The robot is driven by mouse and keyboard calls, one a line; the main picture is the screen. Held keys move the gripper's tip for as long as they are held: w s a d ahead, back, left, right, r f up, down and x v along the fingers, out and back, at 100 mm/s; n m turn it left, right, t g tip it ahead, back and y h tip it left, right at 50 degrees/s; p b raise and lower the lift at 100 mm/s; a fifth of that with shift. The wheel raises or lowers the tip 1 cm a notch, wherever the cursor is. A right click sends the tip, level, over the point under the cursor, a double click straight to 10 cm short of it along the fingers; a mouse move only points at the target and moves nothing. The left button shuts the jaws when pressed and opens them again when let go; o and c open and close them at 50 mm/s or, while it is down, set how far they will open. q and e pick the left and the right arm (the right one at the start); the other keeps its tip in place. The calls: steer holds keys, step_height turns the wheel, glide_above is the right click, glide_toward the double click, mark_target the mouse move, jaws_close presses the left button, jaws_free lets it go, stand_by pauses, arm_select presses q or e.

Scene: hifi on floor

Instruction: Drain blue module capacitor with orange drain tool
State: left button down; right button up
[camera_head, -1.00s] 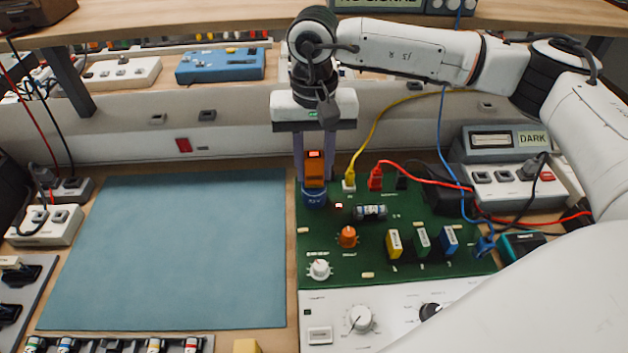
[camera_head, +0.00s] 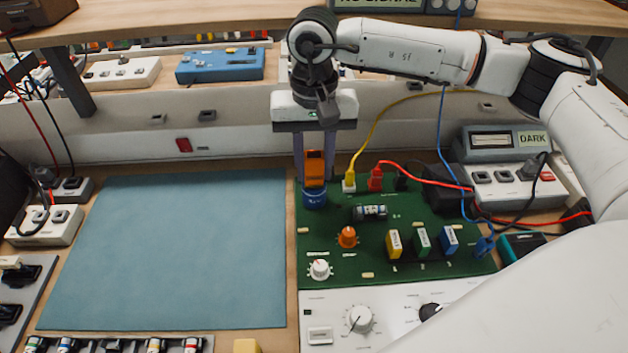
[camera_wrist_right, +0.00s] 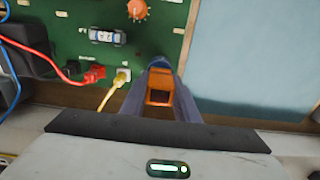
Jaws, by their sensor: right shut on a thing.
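My right gripper (camera_head: 313,178) points down at the back left of the green board and is shut on the orange drain tool (camera_head: 314,166). The tool is upright, directly above the blue module capacitor (camera_head: 315,200), a short blue cylinder standing on the board. The tool's lower end is at or just above the capacitor's top; I cannot tell whether they touch. In the right wrist view the orange tool (camera_wrist_right: 159,98) sits between the fingers, with a bit of the blue capacitor (camera_wrist_right: 158,62) beyond it. My left gripper is not in view.
The green board (camera_head: 345,268) carries an orange knob (camera_head: 347,237), several coloured modules, and yellow (camera_head: 350,178) and red (camera_head: 376,180) plugs with cables close to the right of the gripper. A blue-grey mat (camera_head: 170,250) lies clear to the left. A shelf (camera_head: 200,25) spans the back.

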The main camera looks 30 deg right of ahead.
steer(key=shift+r+p, duration=1.5)
steer(key=shift+r, duration=2.5)
